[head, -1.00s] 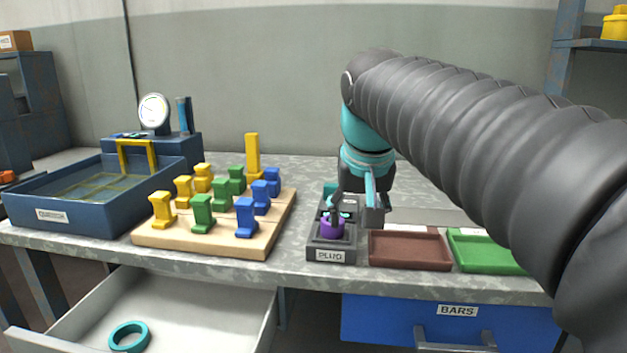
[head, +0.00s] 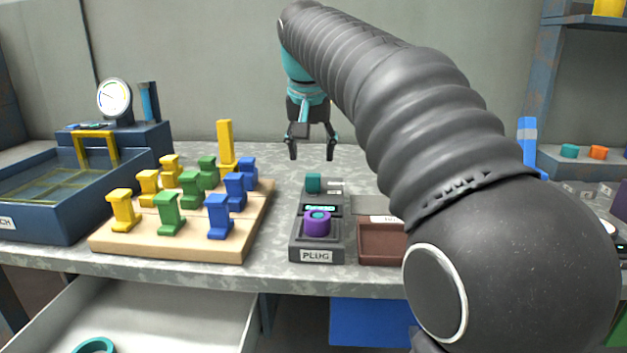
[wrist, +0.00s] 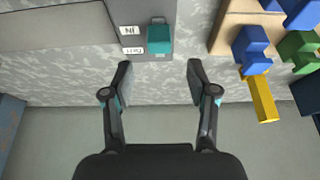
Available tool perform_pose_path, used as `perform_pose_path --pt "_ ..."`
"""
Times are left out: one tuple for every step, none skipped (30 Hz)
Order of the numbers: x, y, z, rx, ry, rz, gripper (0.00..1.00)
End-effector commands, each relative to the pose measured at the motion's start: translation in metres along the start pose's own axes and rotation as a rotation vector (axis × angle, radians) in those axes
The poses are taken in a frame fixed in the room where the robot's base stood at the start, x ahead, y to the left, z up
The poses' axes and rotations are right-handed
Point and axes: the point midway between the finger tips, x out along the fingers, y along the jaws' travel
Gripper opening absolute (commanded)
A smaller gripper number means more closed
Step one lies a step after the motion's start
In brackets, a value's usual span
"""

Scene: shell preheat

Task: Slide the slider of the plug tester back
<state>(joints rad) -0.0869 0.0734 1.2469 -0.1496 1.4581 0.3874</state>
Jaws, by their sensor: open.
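The plug tester (head: 297,240) is a dark grey box marked PLUG near the table's front edge. A purple ring-like plug (head: 317,224) stands upright in its front part, with a small lit display just behind. The teal slider (head: 313,183) is a block at the tester's back end, beside two small white labels; it also shows in the wrist view (wrist: 159,41). My gripper (head: 312,154) is open and empty, above and behind the slider. In the wrist view, its spread fingers (wrist: 158,75) are apart from the slider, which lies just past the tips.
A wooden board (head: 175,246) with yellow, green and blue pieces stands left of the tester. A brown tray (head: 381,243) sits close on its right. A blue tank (head: 50,215) with a gauge is far left. A drawer (head: 170,315) is open below.

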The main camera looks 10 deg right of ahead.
Motion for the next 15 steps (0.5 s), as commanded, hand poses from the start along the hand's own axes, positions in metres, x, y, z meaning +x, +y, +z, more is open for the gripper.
perform_pose_path --pt "0.012 0.001 0.001 0.001 -0.003 0.001 0.58" --pt "0.017 0.001 0.001 0.001 -0.002 0.001 0.58" --pt "0.025 0.001 0.001 0.001 -0.003 0.002 0.58" --pt "0.030 0.001 0.001 0.001 -0.002 0.001 0.58" --pt "0.035 0.001 0.001 0.001 -0.003 0.002 0.58" --pt "0.042 0.001 0.001 0.001 -0.003 0.001 0.58" --pt "0.047 0.001 0.000 0.002 -0.002 0.001 0.58" --pt "0.051 0.002 0.001 0.002 -0.003 0.002 0.58" --pt "0.057 0.002 0.000 0.002 -0.002 0.002 0.58" --pt "0.060 0.002 0.000 0.003 -0.002 0.002 0.58" --pt "0.064 0.002 0.000 0.003 -0.002 0.002 0.58" --pt "0.068 0.002 0.000 0.003 -0.002 0.002 0.58" --pt "0.070 0.002 0.000 0.003 -0.001 0.002 0.58" --pt "0.072 0.002 0.000 0.003 -0.001 0.001 0.58" --pt "0.074 0.002 0.000 0.003 -0.001 0.002 0.58"
